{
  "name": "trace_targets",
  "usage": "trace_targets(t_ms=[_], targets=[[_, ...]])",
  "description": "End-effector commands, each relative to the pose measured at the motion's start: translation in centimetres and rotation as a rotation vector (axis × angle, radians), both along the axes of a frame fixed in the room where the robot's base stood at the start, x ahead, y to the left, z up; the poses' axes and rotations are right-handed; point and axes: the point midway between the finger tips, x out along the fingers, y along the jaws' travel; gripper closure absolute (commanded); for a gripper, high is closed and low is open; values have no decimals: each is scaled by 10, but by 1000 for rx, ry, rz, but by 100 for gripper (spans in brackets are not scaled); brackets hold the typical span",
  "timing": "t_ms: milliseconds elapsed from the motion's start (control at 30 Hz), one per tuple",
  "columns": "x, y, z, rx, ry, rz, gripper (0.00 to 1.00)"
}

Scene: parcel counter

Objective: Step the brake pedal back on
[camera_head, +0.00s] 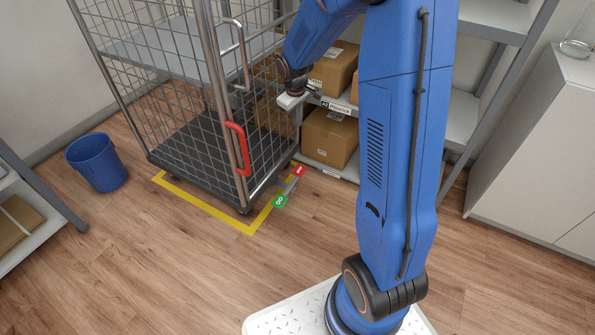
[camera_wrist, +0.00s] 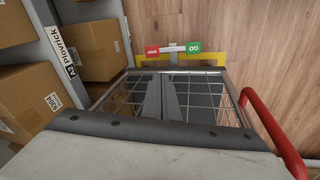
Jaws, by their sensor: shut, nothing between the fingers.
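The brake pedal is a grey bar at the base of the wire roll cage (camera_head: 187,108). It has a red end (camera_head: 299,171) and a green end marked GO (camera_head: 279,202). I cannot tell which end is lower. In the wrist view, the red end (camera_wrist: 152,50) and green end (camera_wrist: 193,47) show at the top, beyond the cage. My gripper (camera_head: 290,100) is beside the cage, well above the pedal and apart from it. Its grey fingers (camera_wrist: 166,86) are together with nothing between them. The cage mesh and dark base show past them.
A red handle (camera_head: 238,148) sticks out from the cage's corner post. Shelves with cardboard boxes (camera_head: 328,138) stand close behind the gripper. Yellow floor tape (camera_head: 208,207) borders the cage. A blue bin (camera_head: 96,162) stands at left. The wooden floor in front is clear.

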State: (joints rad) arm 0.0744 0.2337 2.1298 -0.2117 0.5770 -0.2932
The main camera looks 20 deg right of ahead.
Motion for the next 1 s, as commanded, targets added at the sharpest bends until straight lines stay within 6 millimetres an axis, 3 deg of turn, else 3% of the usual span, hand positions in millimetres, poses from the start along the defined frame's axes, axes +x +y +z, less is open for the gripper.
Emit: trace_targets(t_ms=[500,1000], targets=[[66,-20,-122,-24,73,108,100],[101,-35,-245,-31,130,210,100]])
